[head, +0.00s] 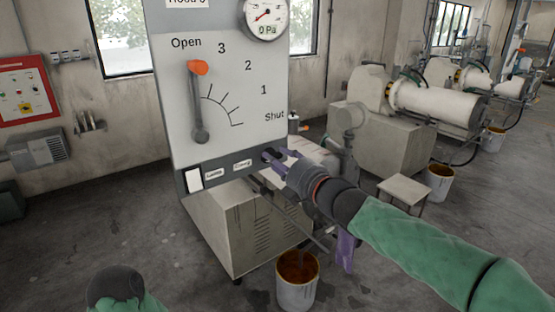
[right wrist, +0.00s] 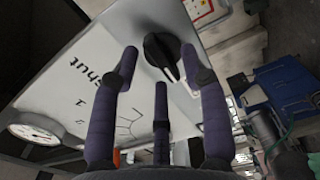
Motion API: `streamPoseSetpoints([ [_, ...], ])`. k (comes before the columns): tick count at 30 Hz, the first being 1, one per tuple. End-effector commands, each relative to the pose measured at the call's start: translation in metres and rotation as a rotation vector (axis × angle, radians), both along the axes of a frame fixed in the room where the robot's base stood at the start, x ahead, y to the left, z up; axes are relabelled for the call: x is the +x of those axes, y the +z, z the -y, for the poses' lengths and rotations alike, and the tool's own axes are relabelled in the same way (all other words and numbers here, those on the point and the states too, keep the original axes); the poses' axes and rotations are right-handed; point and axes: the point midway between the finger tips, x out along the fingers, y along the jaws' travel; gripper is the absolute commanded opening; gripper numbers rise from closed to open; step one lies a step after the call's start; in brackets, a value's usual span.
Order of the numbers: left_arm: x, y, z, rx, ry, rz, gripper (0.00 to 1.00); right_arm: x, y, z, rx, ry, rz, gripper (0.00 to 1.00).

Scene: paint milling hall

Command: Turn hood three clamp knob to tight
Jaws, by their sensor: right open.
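The hood panel (head: 232,75) is a light grey board with a dark lower strip. The black clamp knob (right wrist: 162,55) has a raised grip bar and shows in the right wrist view. In the head view my fingers largely cover it at the right end of the strip. My right gripper (head: 276,157) is open, with its purple fingers at the knob. In the right wrist view two fingertips of this gripper (right wrist: 159,62) flank the knob and a third finger points at it from below. I cannot tell whether they touch it. My left gripper is out of view.
The panel's orange-tipped lever (head: 198,95) points up near Open. A gauge (head: 266,17) reads 0 Pa. A bucket (head: 297,280) stands below my right arm, and a stool (head: 404,189) stands to the right.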

Motion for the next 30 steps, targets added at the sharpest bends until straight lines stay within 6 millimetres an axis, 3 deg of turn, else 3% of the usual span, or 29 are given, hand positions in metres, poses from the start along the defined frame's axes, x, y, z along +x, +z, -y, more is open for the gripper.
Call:
streamPoseSetpoints([
  [12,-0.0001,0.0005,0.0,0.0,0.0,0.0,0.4,0.0059,0.0,-0.0042,0.0,0.0,0.0,0.45],
  [17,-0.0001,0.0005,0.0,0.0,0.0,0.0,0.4,0.0058,0.0,-0.0041,0.0,0.0,0.0,0.0],
  [30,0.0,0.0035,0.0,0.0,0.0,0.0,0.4,0.0059,-0.0002,-0.0039,0.037,0.0,-0.028,0.0],
])
